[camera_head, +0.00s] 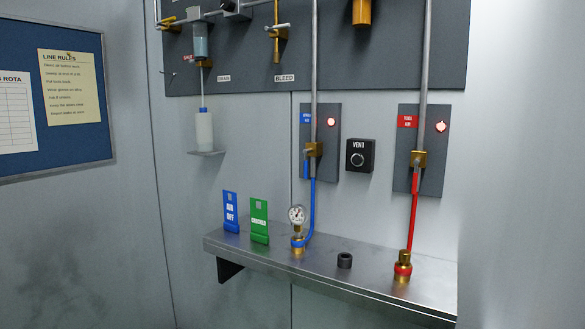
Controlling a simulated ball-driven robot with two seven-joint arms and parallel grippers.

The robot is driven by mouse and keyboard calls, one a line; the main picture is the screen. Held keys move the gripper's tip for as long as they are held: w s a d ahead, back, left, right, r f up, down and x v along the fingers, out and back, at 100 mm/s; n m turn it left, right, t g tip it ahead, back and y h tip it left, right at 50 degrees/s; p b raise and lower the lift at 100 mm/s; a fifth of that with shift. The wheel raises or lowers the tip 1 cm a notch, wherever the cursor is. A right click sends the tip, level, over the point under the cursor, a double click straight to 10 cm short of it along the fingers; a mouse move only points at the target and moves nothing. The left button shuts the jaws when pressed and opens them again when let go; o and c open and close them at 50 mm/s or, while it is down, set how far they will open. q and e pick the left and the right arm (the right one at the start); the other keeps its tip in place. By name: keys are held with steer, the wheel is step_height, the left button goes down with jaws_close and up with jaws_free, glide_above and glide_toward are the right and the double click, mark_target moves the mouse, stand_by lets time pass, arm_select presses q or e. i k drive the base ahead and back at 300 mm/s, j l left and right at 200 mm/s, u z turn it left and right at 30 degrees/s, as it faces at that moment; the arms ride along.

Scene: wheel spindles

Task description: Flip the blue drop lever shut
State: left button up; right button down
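A brass valve (314,150) sits on a vertical grey pipe, on a dark panel with a blue label (306,118). A narrow blue part, which looks like the blue drop lever (305,169), hangs down at the left side of this valve. It lies close beside the blue hose (312,200), and its exact angle is hard to tell. The hose runs down to a brass fitting with a gauge (297,215) on the shelf. Neither of my grippers is in view.
A second brass valve (418,159) with a red hose (413,205) stands to the right. A black VENT box (360,155) is between the two panels. The metal shelf (375,262) below carries a blue tag (230,212), a green tag (259,221) and a black ring (344,260).

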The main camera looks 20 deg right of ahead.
mark_target(306, 151)
steer(key=i+l, duration=0.15)
steer(key=i, duration=0.3)
steer(key=i+l, duration=0.2)
steer(key=i, duration=0.3)
steer(key=u, duration=0.05)
